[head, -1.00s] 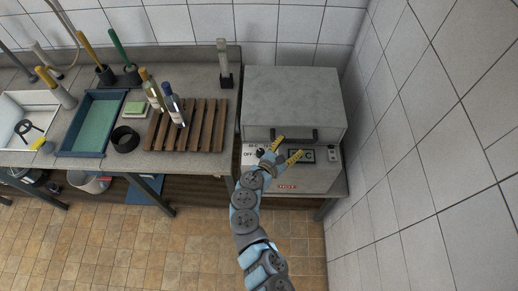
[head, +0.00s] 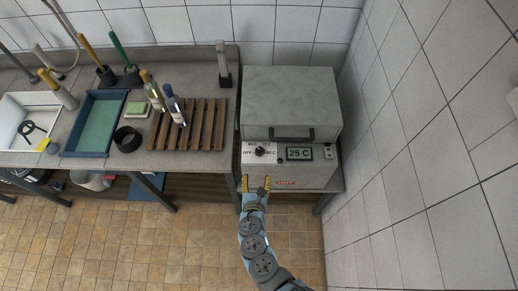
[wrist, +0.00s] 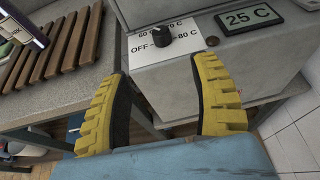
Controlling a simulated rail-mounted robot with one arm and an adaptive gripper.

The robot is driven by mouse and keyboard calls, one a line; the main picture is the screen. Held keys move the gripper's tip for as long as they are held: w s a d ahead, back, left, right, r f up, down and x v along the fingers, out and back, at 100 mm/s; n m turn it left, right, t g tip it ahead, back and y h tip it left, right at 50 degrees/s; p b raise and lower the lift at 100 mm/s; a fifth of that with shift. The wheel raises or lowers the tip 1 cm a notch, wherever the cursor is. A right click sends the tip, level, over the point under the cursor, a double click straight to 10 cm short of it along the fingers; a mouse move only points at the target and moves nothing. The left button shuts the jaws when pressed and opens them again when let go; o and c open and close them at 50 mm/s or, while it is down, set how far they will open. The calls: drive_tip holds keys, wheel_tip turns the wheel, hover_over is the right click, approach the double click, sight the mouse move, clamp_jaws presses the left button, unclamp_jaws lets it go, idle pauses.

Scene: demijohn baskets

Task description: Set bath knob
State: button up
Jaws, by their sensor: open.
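The bath knob (head: 260,151) is a small black dial on the front panel of the grey bath (head: 288,105). In the wrist view the knob (wrist: 161,37) is whole and uncovered, ahead of and between my fingers. The display (head: 299,153) to its right reads 25 C. My gripper (head: 256,181) has yellow ribbed fingers, spread wide and empty. It is in front of and below the knob, apart from it.
A closed lid with a dark handle (head: 291,134) overhangs the panel. A workbench at left holds a wooden slatted rack (head: 205,125), bottles (head: 176,108) and a blue tray (head: 96,123). A tiled wall (head: 400,130) stands close on the right. The floor in front is open.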

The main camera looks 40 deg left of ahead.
approach(259, 151)
drive_tip(key=shift+w, duration=0.55)
drive_tip(key=shift+s+f+x, duration=0.1)
drive_tip(key=shift+f+x, duration=0.05)
drive_tip(key=shift+x, duration=1)
drive_tip(key=shift+s+f+x, duration=0.1)
drive_tip(key=shift+s+x, duration=0.05)
drive_tip(key=shift+x, duration=1)
drive_tip(key=shift+b+x, duration=0.55)
drive_tip(key=shift+x, duration=0.25)
drive_tip(key=shift+w+a+f+b, duration=0.3)
drive_tip(key=shift+w+a+b, duration=0.1)
drive_tip(key=shift+w, duration=0.1)
drive_tip(key=shift+w+a+f+b, duration=0.15)
drive_tip(key=shift+w+a+b, duration=0.2)
drive_tip(key=shift+a, duration=0.2)
drive_tip(key=shift+w+a+f, duration=0.2)
drive_tip(key=shift+w+f, duration=0.05)
drive_tip(key=shift+w, duration=0.2)
clamp_jaws()
